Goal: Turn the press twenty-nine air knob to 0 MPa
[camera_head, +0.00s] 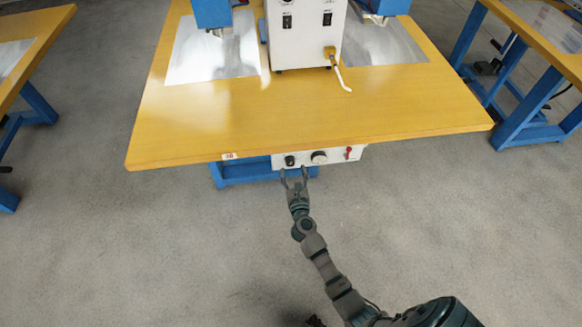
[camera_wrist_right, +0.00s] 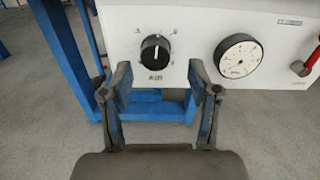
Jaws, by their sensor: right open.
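The air knob (camera_head: 290,160) is a round black dial on the white panel under the front edge of the table. In the right wrist view the knob (camera_wrist_right: 155,50) has a white pointer line directed roughly upward, with scale marks around it. My right gripper (camera_head: 294,173) is open just in front of and below the knob. In the right wrist view its fingertips (camera_wrist_right: 160,78) are spread to either side below the knob, with nothing between them. A round white gauge (camera_head: 319,157) sits right of the knob; it also shows in the wrist view (camera_wrist_right: 239,56). My left gripper is not seen.
A red lever (camera_head: 348,152) is at the panel's right end. The yellow tabletop (camera_head: 200,130) overhangs the panel, with a small number tag (camera_head: 229,156), apparently 30, on its edge. Blue legs (camera_wrist_right: 70,60) stand left of the knob. Grey floor in front is clear.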

